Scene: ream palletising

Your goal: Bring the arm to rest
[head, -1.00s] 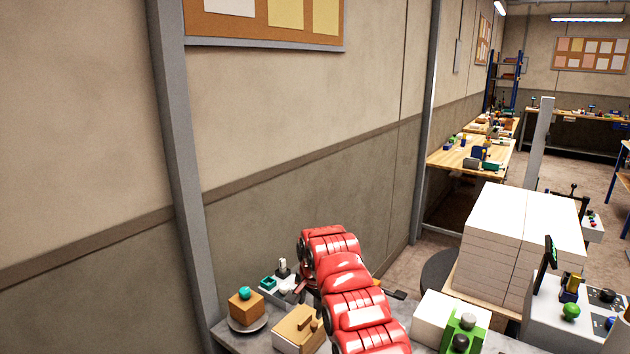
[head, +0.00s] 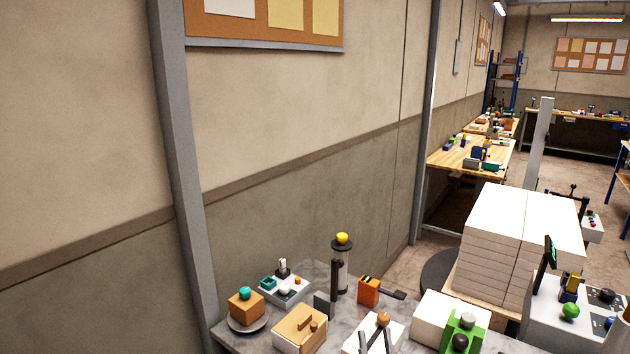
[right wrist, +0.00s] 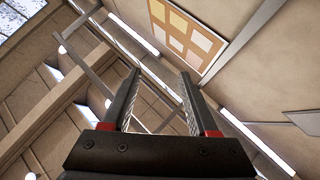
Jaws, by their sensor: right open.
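My right gripper (head: 376,336) shows only as dark fingertips at the bottom edge of the head view, in front of the bench. In the right wrist view its two fingers (right wrist: 160,73) stand apart with nothing between them. They point up towards the ceiling and the upper wall. The rest of my right arm is out of the head view. My left gripper is in neither view.
A grey bench (head: 250,337) below holds an orange block (head: 369,291), a yellow-topped cylinder (head: 342,265), a wooden box (head: 299,329) and a green fixture (head: 461,333). White ream stacks (head: 494,262) stand at right. A wall (head: 300,130) rises behind the bench.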

